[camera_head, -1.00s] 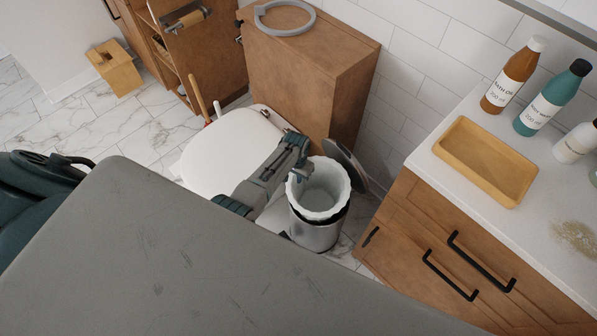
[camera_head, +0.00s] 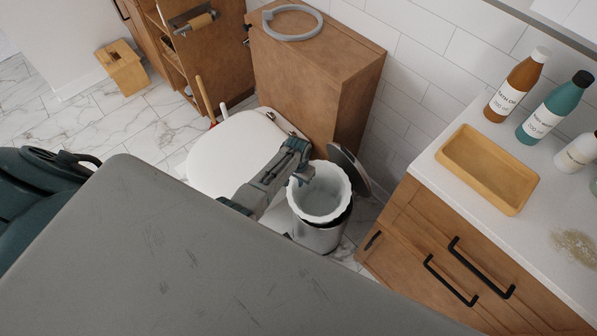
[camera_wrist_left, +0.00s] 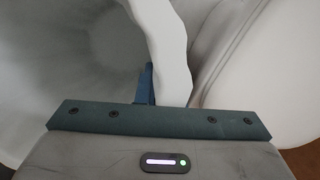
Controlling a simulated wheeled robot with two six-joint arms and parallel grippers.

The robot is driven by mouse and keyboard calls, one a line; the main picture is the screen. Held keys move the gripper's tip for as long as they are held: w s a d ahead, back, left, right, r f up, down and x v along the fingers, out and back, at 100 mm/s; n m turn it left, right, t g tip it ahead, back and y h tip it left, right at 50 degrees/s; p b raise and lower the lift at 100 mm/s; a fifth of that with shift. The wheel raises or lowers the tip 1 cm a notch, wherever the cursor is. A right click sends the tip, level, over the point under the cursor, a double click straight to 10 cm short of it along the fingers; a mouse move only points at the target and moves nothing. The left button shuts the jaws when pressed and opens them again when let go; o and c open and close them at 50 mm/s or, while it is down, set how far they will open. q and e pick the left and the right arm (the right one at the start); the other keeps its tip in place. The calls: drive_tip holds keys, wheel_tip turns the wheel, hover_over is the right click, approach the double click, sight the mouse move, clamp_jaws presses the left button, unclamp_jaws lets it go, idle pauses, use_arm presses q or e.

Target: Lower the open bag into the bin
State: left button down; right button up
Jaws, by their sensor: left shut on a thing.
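The white open bag (camera_head: 320,205) has a wide, wavy rim and stands upright at the mouth of the bin. The bin (camera_head: 318,239) is a grey metal cylinder with a dark upper edge, and its round lid (camera_head: 350,170) is tipped open behind. The bag's lower part is hidden inside the bin, while its rim stands above the bin's edge. My left gripper (camera_head: 301,174) is shut on the bag's left rim. In the left wrist view, the rim (camera_wrist_left: 174,60) runs up past a blue finger, with the bag's hollow to the left. My right gripper is not in view.
A white toilet (camera_head: 230,150) stands just left of the bin, with a wooden cabinet (camera_head: 310,85) behind. A wooden vanity (camera_head: 430,235) is close on the right, carrying bottles and a tray (camera_head: 487,168). A grey surface (camera_head: 190,260) fills the foreground.

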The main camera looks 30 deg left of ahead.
use_arm(q)
drive_tip(key=shift+s+d+f, duration=0.1)
drive_tip(key=shift+s+d, duration=0.1)
drive_tip(key=shift+s, duration=0.05)
drive_tip(key=shift+s+d+p, duration=0.3)
drive_tip(key=shift+d+p, duration=0.15)
drive_tip(key=shift+d, duration=0.05)
idle(0.3)
idle(0.4)
drive_tip(key=c, duration=1.5)
unclamp_jaws()
drive_tip(key=shift+w, duration=0.1)
drive_tip(key=o, duration=1.5)
drive_tip(key=shift+w, duration=0.1)
